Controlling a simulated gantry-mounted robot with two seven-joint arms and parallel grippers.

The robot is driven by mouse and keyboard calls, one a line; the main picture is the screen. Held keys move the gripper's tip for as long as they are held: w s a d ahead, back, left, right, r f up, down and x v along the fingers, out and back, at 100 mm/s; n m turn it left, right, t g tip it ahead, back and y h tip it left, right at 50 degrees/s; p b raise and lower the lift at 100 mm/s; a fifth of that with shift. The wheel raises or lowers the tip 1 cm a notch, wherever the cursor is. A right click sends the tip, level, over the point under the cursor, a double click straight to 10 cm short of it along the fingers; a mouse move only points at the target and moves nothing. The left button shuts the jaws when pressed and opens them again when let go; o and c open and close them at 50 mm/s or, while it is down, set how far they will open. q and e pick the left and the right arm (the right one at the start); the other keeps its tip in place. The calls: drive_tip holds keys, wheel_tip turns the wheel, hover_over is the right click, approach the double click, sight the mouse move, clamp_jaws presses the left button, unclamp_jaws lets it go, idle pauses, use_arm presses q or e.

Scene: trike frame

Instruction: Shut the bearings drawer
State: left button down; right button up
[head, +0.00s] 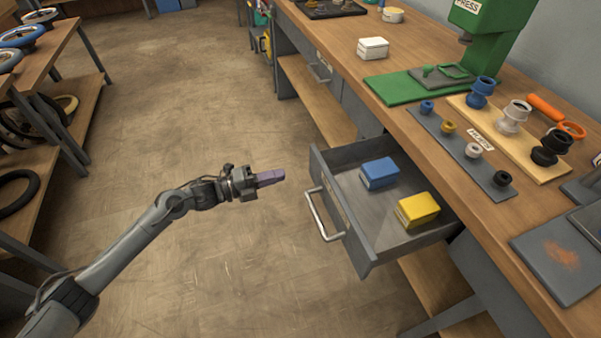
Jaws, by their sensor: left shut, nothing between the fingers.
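The bearings drawer (350,160) is pulled out from under the workbench on the right. It is grey, with a pale bar handle (322,216) on its front. A blue box (379,172) and a yellow box (417,209) lie inside it. My left gripper (272,177) is left of the drawer, over the open floor. Its purple-grey fingers are shut and empty, pointing right toward the drawer front, and look apart from the handle. My right gripper is not in view.
The wooden workbench (462,210) above the drawer carries a green press (492,40), a white box (373,48) and several bearing parts on boards. A wooden shelf with tyres and wheels (22,36) stands at the left. The floor between is clear.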

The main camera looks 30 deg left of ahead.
sight(313, 167)
use_arm(q)
drive_tip(key=b+x, duration=0.2)
drive_tip(key=x, duration=0.4)
drive_tip(key=shift+s+d+f, duration=0.1)
drive_tip(key=shift+f, duration=0.05)
drive_tip(key=shift+w+d+b, duration=0.3)
drive_tip(key=shift+w+d, duration=0.05)
drive_tip(key=shift+w, duration=0.15)
drive_tip(key=shift+w+d, duration=0.15)
drive_tip(key=shift+d, duration=0.1)
